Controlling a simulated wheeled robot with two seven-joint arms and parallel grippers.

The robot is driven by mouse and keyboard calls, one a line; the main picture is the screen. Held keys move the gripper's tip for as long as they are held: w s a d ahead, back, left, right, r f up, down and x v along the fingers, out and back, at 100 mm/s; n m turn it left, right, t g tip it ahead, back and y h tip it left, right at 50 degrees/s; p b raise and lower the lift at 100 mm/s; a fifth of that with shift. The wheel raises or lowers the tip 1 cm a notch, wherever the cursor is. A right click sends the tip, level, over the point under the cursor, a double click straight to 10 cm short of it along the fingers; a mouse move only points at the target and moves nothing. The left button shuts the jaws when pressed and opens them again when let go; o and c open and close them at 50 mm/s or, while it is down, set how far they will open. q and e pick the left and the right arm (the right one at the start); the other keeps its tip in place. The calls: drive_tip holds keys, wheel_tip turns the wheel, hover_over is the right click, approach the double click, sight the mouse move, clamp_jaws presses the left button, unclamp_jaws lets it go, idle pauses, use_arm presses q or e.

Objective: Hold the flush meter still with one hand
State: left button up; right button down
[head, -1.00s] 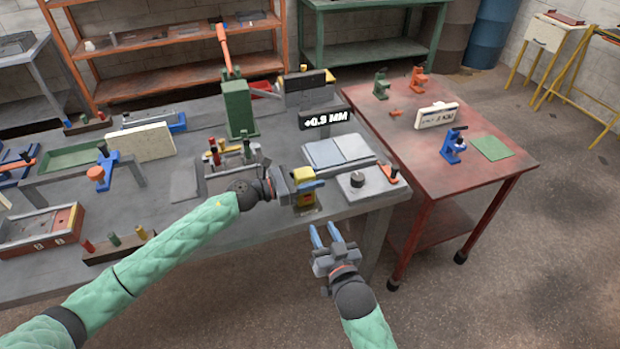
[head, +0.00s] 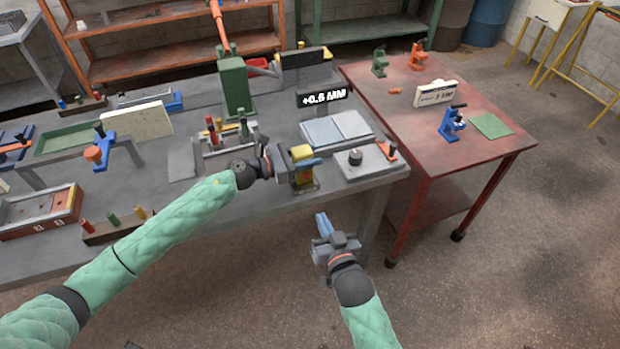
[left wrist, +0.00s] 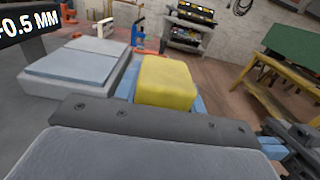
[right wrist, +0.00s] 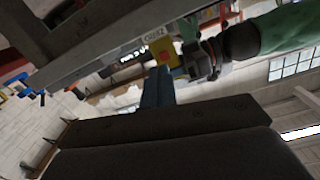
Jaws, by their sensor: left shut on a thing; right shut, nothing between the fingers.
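A block with a yellow top, which I take to be the flush meter (head: 302,153), stands upright at the bench's front edge. My left gripper (head: 300,167) is shut on it. In the left wrist view the yellow top (left wrist: 165,82) sits between the blue fingers; its underside is hidden. A dark readout panel (head: 322,97) behind it shows +0.5 MM. My right gripper (head: 323,224) is shut and empty, in front of the bench and lower than the meter. In the right wrist view its blue fingers (right wrist: 157,88) are together, with the yellow block (right wrist: 166,59) beyond.
A grey plate with a knob (head: 372,163) and a pale two-part panel (head: 336,130) lie right of the meter. A rack of coloured-handled tools (head: 222,145) and a green press (head: 236,87) stand behind left.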

sight(306, 177)
drive_tip(key=s+m, duration=0.1)
drive_tip(key=m, duration=0.4)
drive_tip(key=d+r+m, duration=0.1)
drive_tip(key=m, duration=0.4)
drive_tip(key=s+r+m, duration=0.1)
drive_tip(key=m, duration=0.4)
drive_tip(key=shift+s+d+r+m+t+y, duration=0.15)
drive_tip(key=shift+s+d+m+t+y, duration=0.05)
drive_tip(key=shift+s+m+t+y, duration=0.1)
drive_tip(key=x, duration=1.4)
